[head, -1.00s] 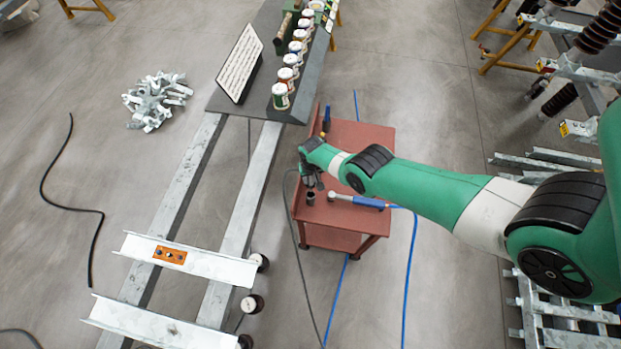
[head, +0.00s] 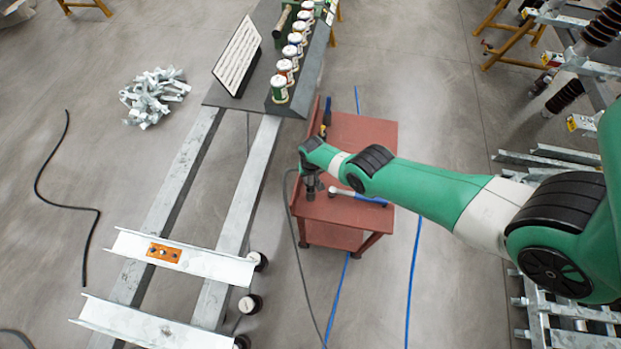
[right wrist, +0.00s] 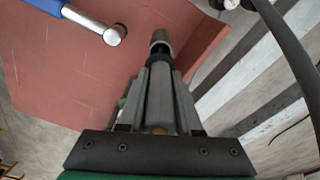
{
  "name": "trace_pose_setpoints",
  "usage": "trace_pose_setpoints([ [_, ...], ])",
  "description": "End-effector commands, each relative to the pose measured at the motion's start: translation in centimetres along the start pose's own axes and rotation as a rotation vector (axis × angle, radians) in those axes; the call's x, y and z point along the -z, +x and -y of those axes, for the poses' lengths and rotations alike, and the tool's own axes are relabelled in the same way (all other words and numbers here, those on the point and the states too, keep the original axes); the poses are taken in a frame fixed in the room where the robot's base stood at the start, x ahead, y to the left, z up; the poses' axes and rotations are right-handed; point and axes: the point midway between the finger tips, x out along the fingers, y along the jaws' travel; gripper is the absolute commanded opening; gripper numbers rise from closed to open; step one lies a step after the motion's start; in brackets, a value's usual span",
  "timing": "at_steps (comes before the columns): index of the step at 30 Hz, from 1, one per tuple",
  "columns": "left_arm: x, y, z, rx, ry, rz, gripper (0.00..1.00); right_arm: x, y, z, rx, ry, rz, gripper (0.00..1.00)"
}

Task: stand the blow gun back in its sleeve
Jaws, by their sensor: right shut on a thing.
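My right gripper (right wrist: 158,100) points down over the left part of the red cart top (head: 365,135). It is shut on a slim dark-grey tool (right wrist: 160,68) with a round, lighter grey end, which may be the blow gun. In the head view the right gripper (head: 311,183) and this tool overlap, so its shape is hard to tell. I cannot tell whether its end touches the cart top. No sleeve can be made out for certain. My left gripper is out of view.
A blue-handled silver tool (head: 362,197) lies on the cart beside the right gripper; it also shows in the wrist view (right wrist: 88,20). A dark upright item (head: 326,116) stands at the cart's back left. A grey hose (head: 291,200) runs close by. White-lidded cans (head: 279,88) line the bench.

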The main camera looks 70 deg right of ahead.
Motion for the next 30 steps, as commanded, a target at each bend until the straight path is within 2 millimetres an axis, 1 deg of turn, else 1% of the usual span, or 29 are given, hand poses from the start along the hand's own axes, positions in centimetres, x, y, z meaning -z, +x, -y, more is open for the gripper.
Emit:
trace_pose_setpoints([
  [1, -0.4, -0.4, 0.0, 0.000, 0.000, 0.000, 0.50, 0.0, 0.5, 0.0, 0.000, 0.000, -0.001, 0.00],
  [21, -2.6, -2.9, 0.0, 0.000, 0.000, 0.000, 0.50, -0.3, 3.9, 0.0, 0.000, 0.000, -0.001, 0.00],
  [27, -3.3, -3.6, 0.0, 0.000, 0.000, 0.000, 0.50, -0.4, 4.8, 0.0, 0.000, 0.000, -0.001, 0.00],
  [30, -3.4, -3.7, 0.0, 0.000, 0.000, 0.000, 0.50, -0.4, 4.9, 0.0, 0.000, 0.000, -0.001, 0.00],
])
